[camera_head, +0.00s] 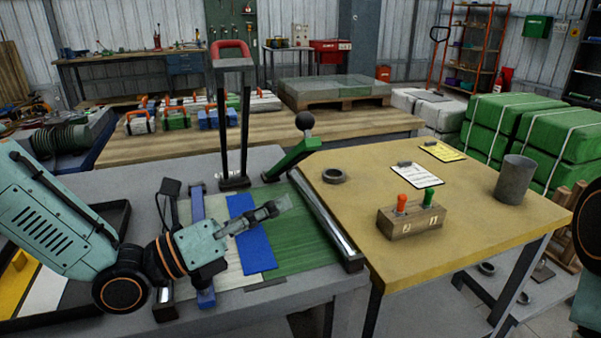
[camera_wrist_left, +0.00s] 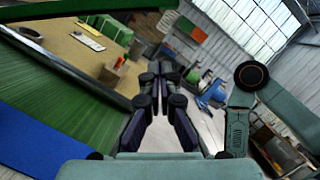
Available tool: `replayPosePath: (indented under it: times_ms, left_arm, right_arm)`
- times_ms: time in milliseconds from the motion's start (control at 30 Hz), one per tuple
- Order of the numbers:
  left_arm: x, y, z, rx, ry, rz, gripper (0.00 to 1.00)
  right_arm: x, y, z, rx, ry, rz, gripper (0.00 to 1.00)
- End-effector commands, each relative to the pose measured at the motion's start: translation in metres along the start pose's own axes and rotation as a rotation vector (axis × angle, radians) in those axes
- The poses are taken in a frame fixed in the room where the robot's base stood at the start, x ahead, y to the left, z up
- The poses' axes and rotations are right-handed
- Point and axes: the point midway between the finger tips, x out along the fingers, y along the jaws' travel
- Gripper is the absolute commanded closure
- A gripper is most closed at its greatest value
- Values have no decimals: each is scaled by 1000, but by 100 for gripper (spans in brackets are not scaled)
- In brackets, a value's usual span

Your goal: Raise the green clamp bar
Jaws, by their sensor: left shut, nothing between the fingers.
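The green clamp bar (camera_head: 292,160) stands at the back of the grey work table, slanting up to the right, with a black ball knob (camera_head: 306,121) near its upper end. A green bar, likely the same one, crosses the top of the left wrist view (camera_wrist_left: 85,8). My left gripper (camera_head: 283,204) is shut and empty, above the green sheet beside the blue strip, in front of the bar and apart from it. Its closed fingers also show in the left wrist view (camera_wrist_left: 165,75). My right gripper is out of view; only part of that arm shows at the right edge.
A tall black frame with a red handle (camera_head: 232,52) stands left of the bar. A blue strip (camera_head: 250,232) lies on the green sheet (camera_head: 305,245). A wooden block with orange and green levers (camera_head: 410,217) and a grey cup (camera_head: 514,180) stand on the yellow-topped table.

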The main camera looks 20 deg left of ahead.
Motion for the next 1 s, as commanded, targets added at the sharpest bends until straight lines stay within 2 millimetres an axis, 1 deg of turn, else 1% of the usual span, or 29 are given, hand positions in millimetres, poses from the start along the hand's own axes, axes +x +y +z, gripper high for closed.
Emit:
replayPosePath:
  times_ms: [100,433,833,900,1000]
  left_arm:
    - [8,1,-2,6,5,-2,100]
    - [30,0,-2,6,5,-2,100]
    - [57,0,-1,5,3,-2,100]
    - [59,-1,11,5,-5,-2,100]
    - [62,0,23,5,-5,-1,100]
  right_arm:
    - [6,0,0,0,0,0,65]
    - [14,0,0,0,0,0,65]
    - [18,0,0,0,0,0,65]
    - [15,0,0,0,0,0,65]
    - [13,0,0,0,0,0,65]
